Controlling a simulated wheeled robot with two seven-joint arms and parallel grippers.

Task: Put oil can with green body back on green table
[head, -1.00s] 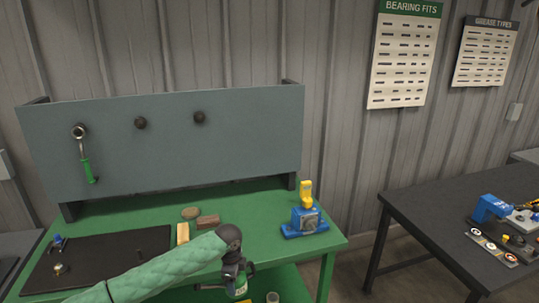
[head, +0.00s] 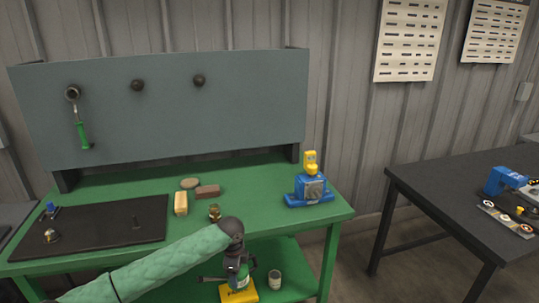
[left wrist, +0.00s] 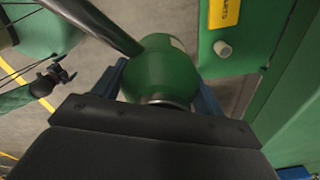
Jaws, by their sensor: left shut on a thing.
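The oil can's green body (left wrist: 155,72) fills the middle of the left wrist view, between the blue fingers of my left gripper (left wrist: 160,85). A dark tube slants away from it to the upper left. In the head view my left gripper (head: 238,268) is shut on the oil can (head: 236,281), which is small and partly hidden there. They show just below the front edge of the green table (head: 335,208). What looks like my right gripper (left wrist: 55,78) shows at the left of the left wrist view; its jaws are too small to judge.
The tabletop holds a blue vise (head: 312,190), a yellow block (head: 181,203), brown pieces (head: 207,191), a brass piece (head: 214,211) and a dark mat (head: 95,232). On the lower shelf are a yellow box (head: 240,295) and a tin (head: 275,280). The tabletop near the vise is clear.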

